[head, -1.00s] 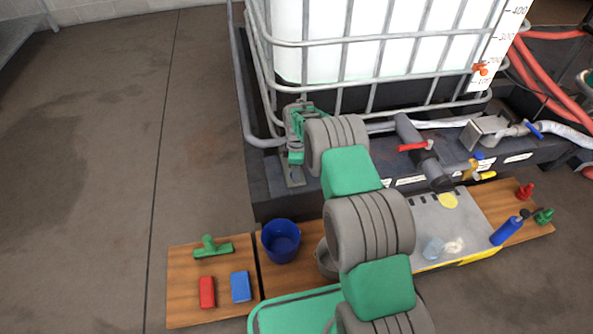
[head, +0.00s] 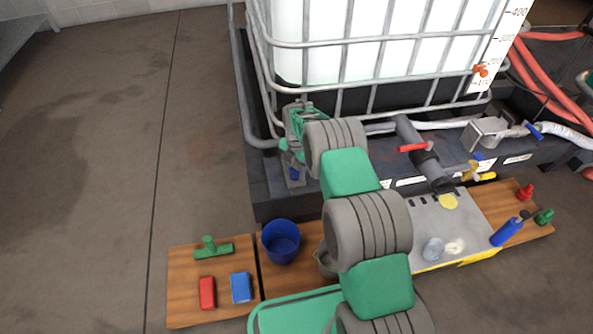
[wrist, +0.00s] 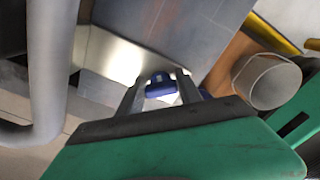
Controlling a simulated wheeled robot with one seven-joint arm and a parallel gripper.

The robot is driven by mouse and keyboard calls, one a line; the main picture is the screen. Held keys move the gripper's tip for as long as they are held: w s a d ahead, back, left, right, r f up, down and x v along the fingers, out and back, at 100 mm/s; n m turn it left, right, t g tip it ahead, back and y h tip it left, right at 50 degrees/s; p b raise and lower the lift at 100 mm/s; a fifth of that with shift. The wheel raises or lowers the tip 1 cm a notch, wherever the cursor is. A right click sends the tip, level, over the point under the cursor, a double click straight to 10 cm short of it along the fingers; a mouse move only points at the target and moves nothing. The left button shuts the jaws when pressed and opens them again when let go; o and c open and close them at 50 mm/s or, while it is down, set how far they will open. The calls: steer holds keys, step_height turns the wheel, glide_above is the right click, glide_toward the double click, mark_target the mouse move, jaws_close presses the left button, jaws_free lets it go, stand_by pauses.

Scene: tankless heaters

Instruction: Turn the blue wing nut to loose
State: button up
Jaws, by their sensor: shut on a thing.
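The blue wing nut (head: 294,174) is at the grey upright bracket beside the cage's lower left corner. In the wrist view the blue wing nut (wrist: 159,86) shows between my two fingertips. My gripper (wrist: 158,78) is shut on it, with a finger on either side. In the head view my green and grey wrist hides most of the gripper and the upper part of the bracket. The nut's thread and exact angle are too small to tell.
A white tank in a metal cage (head: 350,40) stands right behind my wrist. A red-handled valve (head: 413,148) is to the right. A blue bucket (head: 281,241), red block (head: 207,292) and blue block (head: 241,287) are below. Open floor lies left.

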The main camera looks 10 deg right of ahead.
mark_target(295, 169)
steer(key=n, duration=0.3)
steer(key=shift+a+n, duration=0.1)
steer(key=shift+n, duration=0.3)
steer(key=shift+w+a+n, duration=0.1)
steer(key=shift+n, duration=1.8)
steer(key=o, duration=1.4)
step_height(295, 169, up, 8)
steer(key=p, duration=0.3)
steer(key=shift+f, duration=0.1)
